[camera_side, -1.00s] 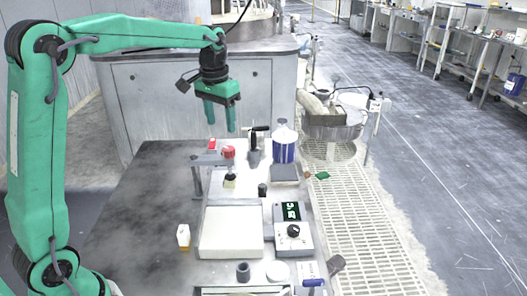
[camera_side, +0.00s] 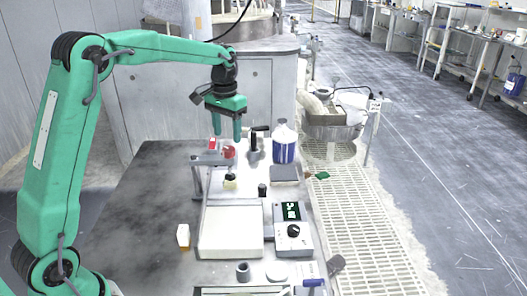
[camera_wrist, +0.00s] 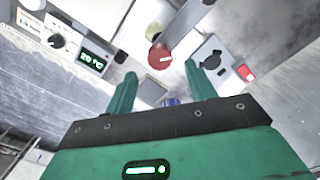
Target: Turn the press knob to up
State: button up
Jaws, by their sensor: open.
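A red round knob (camera_side: 229,152) sits on a small grey press stand near the back of the bench. In the wrist view the red knob (camera_wrist: 159,57) shows a short white mark on its face. My gripper (camera_side: 227,137) points down just above the knob, fingers apart. In the wrist view my gripper (camera_wrist: 161,72) has its fingers on either side of the knob, with nothing between them held. Whether a finger touches the knob is unclear. A small red-and-white switch (camera_side: 211,145) is beside the knob.
A white-blue bottle (camera_side: 284,147) and a dark upright handle (camera_side: 254,148) stand close right of the press. A controller with display (camera_side: 292,212) and black dial, and a pale flat plate (camera_side: 231,233), lie nearer. The bench's left side is mostly clear.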

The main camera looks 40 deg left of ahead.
aim_at(228, 149)
jog(key=shift+f, duration=2.6)
jog(key=shift+c, duration=0.4)
jog(key=c, duration=0.9)
